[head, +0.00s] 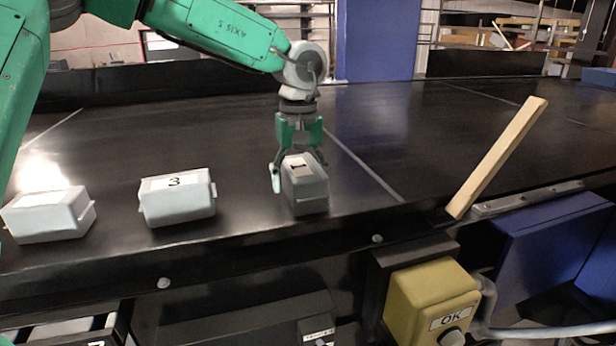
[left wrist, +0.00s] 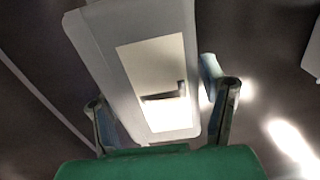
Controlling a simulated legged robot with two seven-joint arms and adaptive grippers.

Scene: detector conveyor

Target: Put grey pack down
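The grey pack marked 1 (head: 306,188) appears to rest on the dark conveyor near its front edge. My left gripper (head: 297,168) is above it with a finger on either side. The finger at the left in the head view hangs slightly apart from the pack's side, so the gripper looks open. In the left wrist view, the pack (left wrist: 108,65) with its pale label lies skewed between the fingers (left wrist: 163,115). The underside of the pack is hidden. My right gripper is not in view.
A grey pack marked 3 (head: 180,203) and another grey pack (head: 48,217) stand to the left on the conveyor (head: 240,130). A wooden bar (head: 498,158) slants up at the right. A yellow OK button box (head: 430,300) is in front. The belt behind is clear.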

